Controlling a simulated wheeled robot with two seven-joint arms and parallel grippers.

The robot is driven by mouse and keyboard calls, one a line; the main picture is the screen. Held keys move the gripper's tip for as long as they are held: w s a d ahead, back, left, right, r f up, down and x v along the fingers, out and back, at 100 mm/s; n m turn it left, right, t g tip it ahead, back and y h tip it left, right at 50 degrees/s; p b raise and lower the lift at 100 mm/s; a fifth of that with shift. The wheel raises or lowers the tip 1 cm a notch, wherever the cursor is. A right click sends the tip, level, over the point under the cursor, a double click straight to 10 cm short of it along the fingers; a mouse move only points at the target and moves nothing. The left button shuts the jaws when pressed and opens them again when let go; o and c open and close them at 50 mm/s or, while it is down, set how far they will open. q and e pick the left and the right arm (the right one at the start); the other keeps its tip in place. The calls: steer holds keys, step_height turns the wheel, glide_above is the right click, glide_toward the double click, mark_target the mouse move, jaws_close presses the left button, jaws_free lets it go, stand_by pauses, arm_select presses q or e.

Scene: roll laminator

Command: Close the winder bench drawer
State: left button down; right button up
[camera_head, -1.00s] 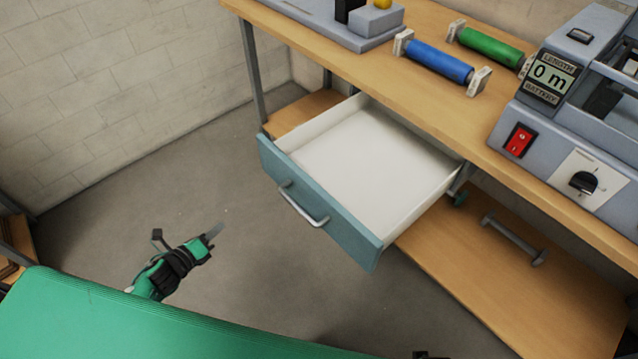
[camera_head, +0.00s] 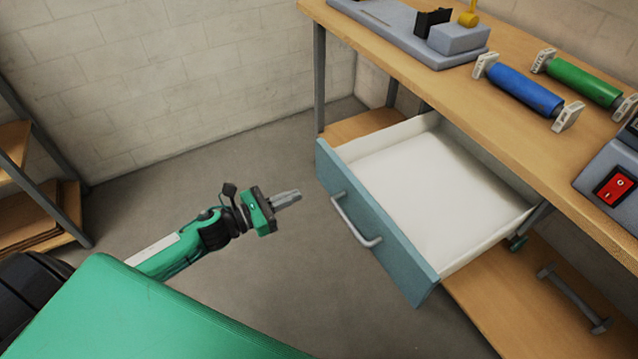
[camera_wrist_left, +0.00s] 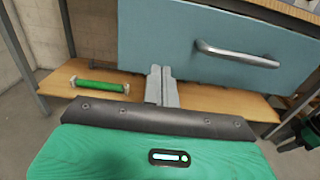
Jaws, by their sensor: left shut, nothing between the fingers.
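The winder bench drawer (camera_head: 432,192) is pulled out from under the wooden bench and looks empty, with white inner walls. Its blue-grey front (camera_head: 372,218) carries a metal bar handle (camera_head: 356,222). In the left wrist view the drawer front (camera_wrist_left: 180,45) and handle (camera_wrist_left: 236,53) show ahead of the fingers. My left gripper (camera_head: 288,198) is shut and empty, a little left of the drawer front and apart from it in the head view. Its closed fingers (camera_wrist_left: 161,84) point toward the lower left part of the front.
On the bench top (camera_head: 440,90) lie a blue roll (camera_head: 525,90), a green roll (camera_head: 583,78) and a grey machine with a red switch (camera_head: 613,186). A lower shelf (camera_head: 520,295) holds a grey bar (camera_head: 572,297). A shelf rack (camera_head: 40,190) stands at left. Floor between is clear.

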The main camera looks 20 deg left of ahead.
mark_target(330, 180)
arm_select(q)
steer(key=p+x, duration=0.1)
steer(key=x, duration=0.5)
steer(key=shift+w+d, duration=0.25)
steer(key=shift+w, duration=0.1)
steer(key=shift+w+d, duration=0.45)
steer(key=shift+w, duration=0.05)
arm_select(e)
steer(key=shift+s+d+f, duration=0.1)
steer(key=shift+s+f, duration=0.05)
steer(key=shift+f, duration=0.65)
steer(key=shift+s+f, duration=0.15)
steer(key=shift+f, duration=0.6)
